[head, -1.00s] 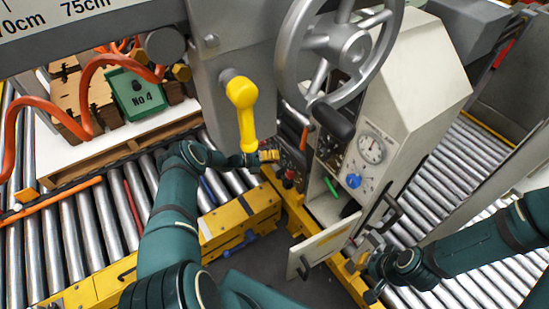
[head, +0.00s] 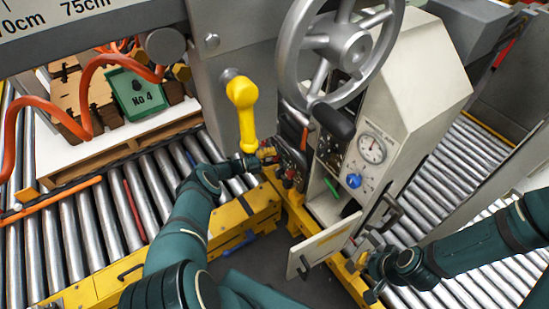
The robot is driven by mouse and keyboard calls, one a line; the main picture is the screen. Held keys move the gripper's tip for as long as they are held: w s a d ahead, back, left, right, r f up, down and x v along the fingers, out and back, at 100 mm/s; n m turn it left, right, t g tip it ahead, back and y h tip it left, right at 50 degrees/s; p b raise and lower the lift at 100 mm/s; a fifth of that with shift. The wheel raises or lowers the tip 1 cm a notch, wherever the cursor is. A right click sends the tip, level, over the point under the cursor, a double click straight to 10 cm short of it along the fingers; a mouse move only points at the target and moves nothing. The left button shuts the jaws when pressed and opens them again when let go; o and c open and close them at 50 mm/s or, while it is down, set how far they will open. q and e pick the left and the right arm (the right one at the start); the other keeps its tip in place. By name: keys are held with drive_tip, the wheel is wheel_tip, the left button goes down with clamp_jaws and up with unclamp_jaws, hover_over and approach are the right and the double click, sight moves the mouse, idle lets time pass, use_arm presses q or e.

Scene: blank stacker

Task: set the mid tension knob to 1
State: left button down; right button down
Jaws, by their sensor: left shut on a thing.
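My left gripper (head: 268,153) is at the left edge of the dark control panel (head: 292,160), beside the machine's column. It is shut on a small control there, which I take to be the mid tension knob; the fingers hide it, and its scale and pointer are too small to read. Red knobs (head: 289,178) sit lower on the same panel. My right gripper (head: 366,246) is by the open cabinet door at the lower right; its fingers are too small and dark to tell whether they are apart.
The cabinet has a round gauge (head: 372,149), a blue knob (head: 353,181) and an open door (head: 322,247). Yellow rails (head: 240,215) and rollers run below my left arm.

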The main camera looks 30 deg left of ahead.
use_arm(q)
drive_tip(key=shift+d+n, duration=0.15)
drive_tip(key=shift+n, duration=0.15)
drive_tip(key=c, duration=0.6)
unclamp_jaws()
drive_tip(key=shift+o, duration=0.2)
drive_tip(key=v, duration=0.7)
drive_tip(key=shift+s, duration=0.15)
drive_tip(key=shift+f, duration=0.1)
drive_tip(key=shift+a, duration=0.2)
